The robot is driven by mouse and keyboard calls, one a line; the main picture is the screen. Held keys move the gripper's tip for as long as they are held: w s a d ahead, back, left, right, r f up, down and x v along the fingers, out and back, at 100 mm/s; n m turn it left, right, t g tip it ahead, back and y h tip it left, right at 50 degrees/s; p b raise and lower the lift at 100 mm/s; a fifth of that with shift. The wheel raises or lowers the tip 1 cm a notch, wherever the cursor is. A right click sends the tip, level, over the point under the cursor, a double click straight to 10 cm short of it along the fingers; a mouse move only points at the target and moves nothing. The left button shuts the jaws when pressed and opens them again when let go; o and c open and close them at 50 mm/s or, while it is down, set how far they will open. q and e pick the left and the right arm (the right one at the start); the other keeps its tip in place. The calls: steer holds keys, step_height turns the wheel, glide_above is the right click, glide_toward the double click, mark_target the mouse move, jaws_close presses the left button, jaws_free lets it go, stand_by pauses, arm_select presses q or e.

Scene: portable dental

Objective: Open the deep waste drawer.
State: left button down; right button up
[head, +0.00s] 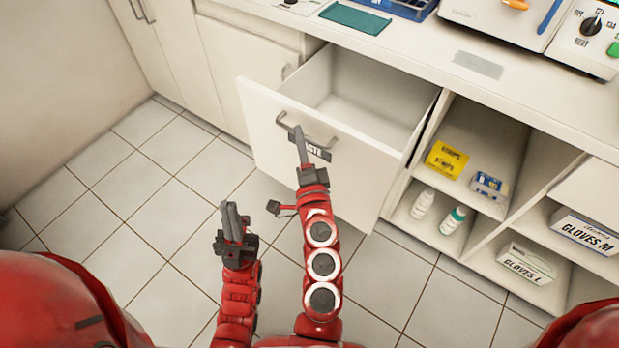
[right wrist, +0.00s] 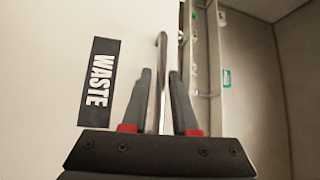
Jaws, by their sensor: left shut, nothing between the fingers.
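The white waste drawer (head: 262,143) stands pulled well out of the counter, its inside visible and empty. Its front has a grey bar handle (head: 318,140) and a dark WASTE label (head: 321,153), partly hidden by my right gripper. My right gripper (head: 298,132) is at the handle. In the right wrist view its fingers (right wrist: 159,95) stand on either side of the handle bar (right wrist: 161,55), beside the label (right wrist: 96,82); whether they press on it is unclear. My left gripper (head: 231,212) is shut and empty, over the floor left of the right arm.
Open shelves (head: 484,140) right of the drawer hold a yellow box (head: 446,160), small bottles and glove boxes (head: 583,231). The counter (head: 410,52) above carries equipment and a green mat (head: 355,18). Closed cabinets stand at the left. The tiled floor (head: 130,215) at left is clear.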

steer(key=p+v, duration=0.2)
steer(key=v, duration=1.3)
